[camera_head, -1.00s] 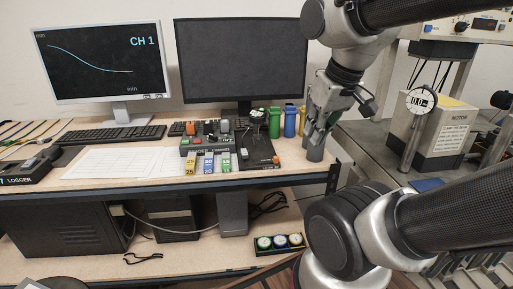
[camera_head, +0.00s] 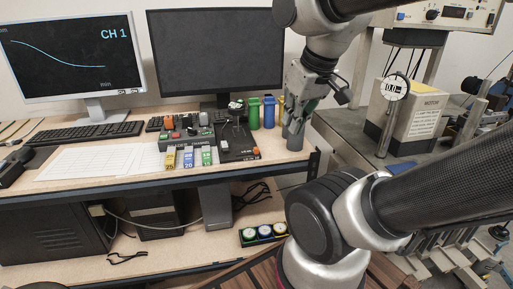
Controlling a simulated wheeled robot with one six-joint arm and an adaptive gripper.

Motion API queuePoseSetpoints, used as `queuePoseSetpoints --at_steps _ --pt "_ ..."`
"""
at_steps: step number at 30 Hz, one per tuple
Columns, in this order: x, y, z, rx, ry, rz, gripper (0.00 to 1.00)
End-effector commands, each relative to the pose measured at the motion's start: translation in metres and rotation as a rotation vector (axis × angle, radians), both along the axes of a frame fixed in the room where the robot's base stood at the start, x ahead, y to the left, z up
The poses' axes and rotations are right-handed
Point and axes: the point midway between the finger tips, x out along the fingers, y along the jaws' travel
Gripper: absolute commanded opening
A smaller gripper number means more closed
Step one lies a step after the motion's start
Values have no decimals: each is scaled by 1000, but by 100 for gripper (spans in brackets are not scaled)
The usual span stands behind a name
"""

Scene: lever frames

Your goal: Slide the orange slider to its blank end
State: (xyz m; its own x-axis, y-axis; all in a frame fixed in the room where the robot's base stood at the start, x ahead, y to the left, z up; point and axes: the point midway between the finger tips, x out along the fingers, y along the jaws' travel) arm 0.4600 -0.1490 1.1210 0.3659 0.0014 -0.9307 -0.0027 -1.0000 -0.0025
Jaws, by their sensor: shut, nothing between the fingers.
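A black panel (camera_head: 228,151) lies on the desk with a small orange piece (camera_head: 256,152) at its lower right corner. A grey control box (camera_head: 188,137) to its left carries another orange-red knob (camera_head: 169,123) on top. I cannot tell at this size which orange piece is the slider, and no blank end can be read. My gripper (camera_head: 292,136) points down near the desk's right end, right of the panel and apart from both orange pieces. It is shut and empty.
White paper (camera_head: 90,162) covers the left part. A bench with a motor unit (camera_head: 412,117) is at right.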

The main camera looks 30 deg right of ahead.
Motion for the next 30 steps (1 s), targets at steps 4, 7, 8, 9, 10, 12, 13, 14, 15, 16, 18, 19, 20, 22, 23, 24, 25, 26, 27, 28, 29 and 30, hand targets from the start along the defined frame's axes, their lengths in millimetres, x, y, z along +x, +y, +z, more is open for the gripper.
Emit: queuePoseSetpoints --at_steps 4,7,8,9,10,12,13,14,15,16,18,19,20,22,23,24,25,26,27,28,29,30 --pt "1 0 -2 0 10 -1 18" --pt "4 -1 -13 0 66 -3 36" --pt "7 -1 -17 0 91 -4 36" --pt "13 -1 -22 1 126 -6 36" --pt "19 -2 -26 0 154 -7 36" --pt "36 -2 -35 2 221 -13 36" --pt "45 -3 -39 3 248 -19 36" --pt "54 -3 -43 5 274 -28 36" --pt "67 -4 -49 8 306 -42 36" --pt "76 -4 -54 11 328 -55 36" --pt "98 -6 -65 17 370 -88 36" --pt "107 -6 -70 19 386 -104 36" --pt "116 -6 -74 21 398 -121 36" --pt "135 -7 -83 27 418 -160 36" --pt "143 -8 -86 29 421 -176 36" --pt "153 -8 -88 33 420 -200 36" --pt "162 -8 -88 37 414 -222 36" --pt "173 -9 -82 44 392 -252 36" --pt "178 -9 -77 53 372 -284 36" --pt "177 -9 -79 55 373 -299 36" --pt "176 -9 -81 57 374 -311 36" --pt "175 -9 -85 59 375 -318 36"
